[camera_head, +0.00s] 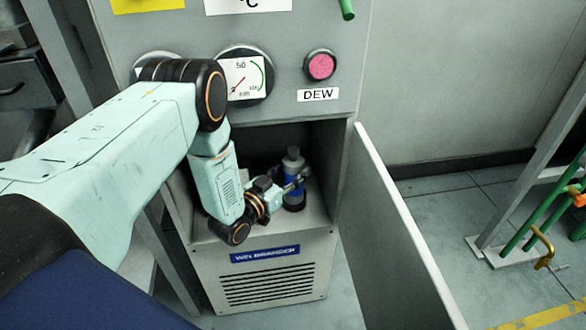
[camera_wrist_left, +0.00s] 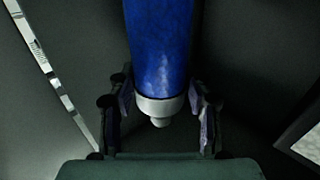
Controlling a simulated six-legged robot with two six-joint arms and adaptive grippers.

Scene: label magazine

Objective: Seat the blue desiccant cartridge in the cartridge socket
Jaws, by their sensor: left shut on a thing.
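The blue desiccant cartridge (camera_head: 292,190) stands upright inside the open cabinet compartment, with a grey neck and cap on top. A dark round base, perhaps the cartridge socket (camera_head: 294,207), shows at its lower end; I cannot tell whether the cartridge is fully inside it or just above it. My left gripper (camera_head: 298,184) reaches in from the left and is shut on the cartridge. In the left wrist view the blue cartridge (camera_wrist_left: 160,45), with its pale end piece, lies between the two fingers of the left gripper (camera_wrist_left: 160,108). My right gripper is not in view.
The compartment (camera_head: 325,160) has side walls and a ceiling close around the gripper. Its open door (camera_head: 395,225) swings out to the right. A gauge (camera_head: 243,77) and a pink button (camera_head: 320,66) are on the panel above. A vented panel (camera_head: 268,285) is below.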

